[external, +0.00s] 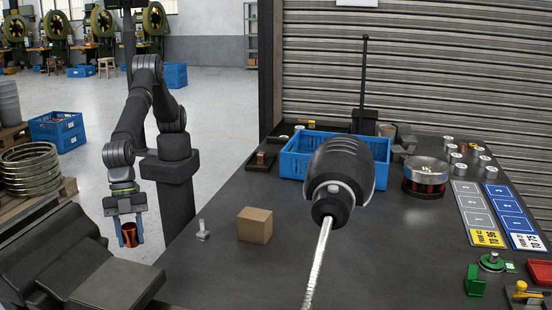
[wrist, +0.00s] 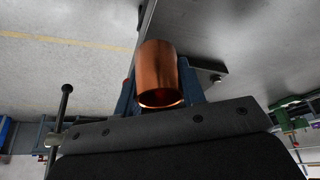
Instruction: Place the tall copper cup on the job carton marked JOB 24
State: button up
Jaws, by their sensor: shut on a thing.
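The copper cup (external: 129,234) is held between the two blue fingers of my gripper (external: 128,240), off the left edge of the dark bench in the external view. In the wrist view the cup (wrist: 158,68) sits between the fingers, its open rim toward the camera. My gripper is shut on it. A small plain brown carton (external: 254,226) stands on the bench, to the right of my gripper. No JOB 24 marking is readable on its visible faces.
A pale metal part (external: 203,231) stands on the bench left of the carton. A large dark tool with a pale cable (external: 340,175) fills the middle of the external view, before a blue crate (external: 291,163). A dark angled shape (external: 110,287) fills the lower left.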

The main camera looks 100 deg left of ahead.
jog(key=shift+s+r, duration=0.3)
jog(key=shift+s, duration=0.1)
jog(key=w+a+r+n, duration=0.1)
jog(key=w+a+r, duration=0.25)
jog(key=a, duration=0.45)
jog(key=w+a+r, duration=0.2)
jog(key=w+a, duration=0.2)
jog(key=a, duration=0.4)
jog(key=w+a+r+n, duration=0.1)
jog(key=w+a+r, duration=0.25)
jog(key=a, duration=0.45)
send_over(248, 216)
jog(key=s+a, duration=0.1)
jog(key=shift+t+y, duration=0.3)
notch_tip(248, 216, down, 7)
jog(key=shift+s+f, duration=0.1)
jog(key=shift+a+f, duration=0.15)
jog(key=shift+f, duration=1.9)
jog(key=shift+f, duration=0.1)
jog(key=o, duration=1)
